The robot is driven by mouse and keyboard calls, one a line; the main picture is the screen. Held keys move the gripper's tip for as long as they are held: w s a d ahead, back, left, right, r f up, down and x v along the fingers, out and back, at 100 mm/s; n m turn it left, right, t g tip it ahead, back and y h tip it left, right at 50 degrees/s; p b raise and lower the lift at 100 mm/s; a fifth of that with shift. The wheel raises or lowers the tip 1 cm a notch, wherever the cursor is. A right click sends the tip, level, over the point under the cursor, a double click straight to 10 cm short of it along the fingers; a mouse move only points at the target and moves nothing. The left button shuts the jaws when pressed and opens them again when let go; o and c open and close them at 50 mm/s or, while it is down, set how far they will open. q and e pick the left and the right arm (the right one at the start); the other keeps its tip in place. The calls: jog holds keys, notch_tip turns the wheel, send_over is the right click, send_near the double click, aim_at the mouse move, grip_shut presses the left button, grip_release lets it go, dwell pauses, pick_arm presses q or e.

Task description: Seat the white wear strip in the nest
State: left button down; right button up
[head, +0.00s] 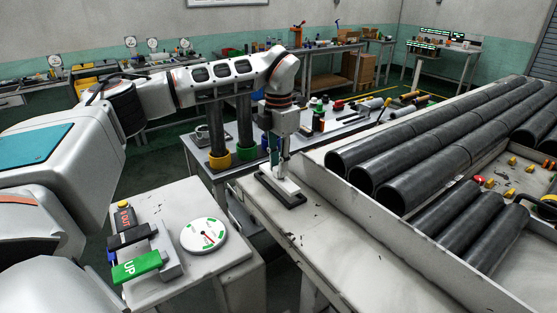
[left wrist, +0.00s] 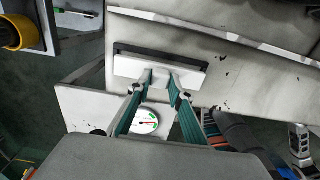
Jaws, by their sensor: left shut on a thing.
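The white wear strip (left wrist: 128,67) is a pale bar held across the fingertips of my left gripper (left wrist: 161,76); it also shows in the head view (head: 289,184). The nest (left wrist: 120,47) is a dark, long, shallow holder on the pale bench top, and it also shows in the head view (head: 292,203). The strip lies over the nest, roughly in line with it. In the left wrist view a dark band of the nest shows along the strip's far side. I cannot tell whether the strip touches the nest floor. My right gripper is not in view.
Long dark rollers (head: 440,140) lie beyond a raised edge on the right. A side table (head: 205,263) at the front carries a dial (head: 203,236) and a green UP block (head: 138,266). Black posts in yellow and green collars stand behind my left arm. Bench top in front is clear.

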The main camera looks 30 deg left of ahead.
pick_arm(q)
jog(key=shift+f, duration=0.25)
dwell(0.7)
jog(key=shift+p, duration=0.55)
jog(key=shift+p, duration=0.35)
jog(key=shift+f+b, duration=0.35)
jog(key=shift+f, duration=0.8)
dwell(0.8)
jog(key=c, duration=1.7)
grip_release()
jog(key=shift+r, duration=0.1)
